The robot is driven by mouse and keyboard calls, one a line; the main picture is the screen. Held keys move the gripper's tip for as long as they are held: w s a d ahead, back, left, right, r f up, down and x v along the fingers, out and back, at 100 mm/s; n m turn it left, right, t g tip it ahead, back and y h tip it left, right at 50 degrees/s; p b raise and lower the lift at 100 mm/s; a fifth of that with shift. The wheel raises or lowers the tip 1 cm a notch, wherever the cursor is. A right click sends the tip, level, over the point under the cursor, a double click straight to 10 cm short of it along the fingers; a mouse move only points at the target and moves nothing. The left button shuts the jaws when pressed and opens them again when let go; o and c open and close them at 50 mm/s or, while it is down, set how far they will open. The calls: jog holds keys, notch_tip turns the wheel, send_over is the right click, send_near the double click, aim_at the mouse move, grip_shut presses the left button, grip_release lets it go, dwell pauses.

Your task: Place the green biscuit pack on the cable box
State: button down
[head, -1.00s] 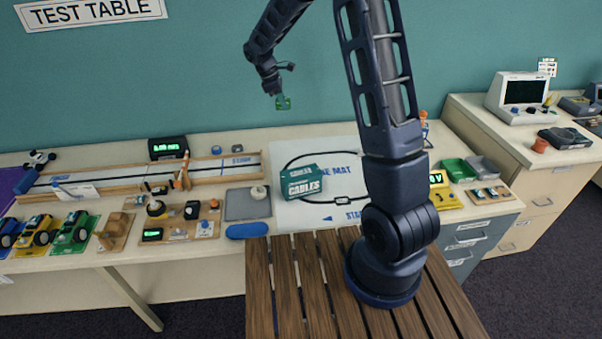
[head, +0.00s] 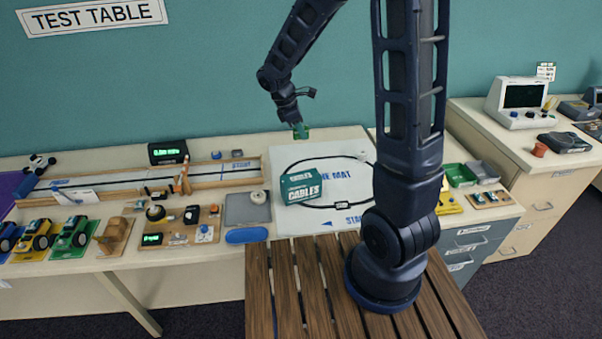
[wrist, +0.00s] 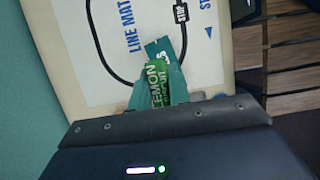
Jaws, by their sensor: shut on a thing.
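The green biscuit pack (head: 301,132) hangs from my gripper (head: 298,124), which is shut on it above the back of the table. The cable box (head: 301,187) is a teal box marked CABLES, lying on the white line mat. In the head view it is below the pack and nearer to me. In the wrist view a part of the cable box (wrist: 161,47) shows behind the pack, which covers much of it.
The line mat (head: 350,172) with its black loop surrounds the cable box. A grey tray (head: 240,210) and a blue pad (head: 246,236) lie left of it. A wooden track (head: 140,178) runs along the back left. My arm hides some of the mat's right side.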

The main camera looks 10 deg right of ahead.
aim_at(305, 176)
notch_tip(305, 176, down, 17)
dwell(0.7)
jog(key=shift+f, duration=0.1)
jog(key=c, duration=1.3)
grip_release()
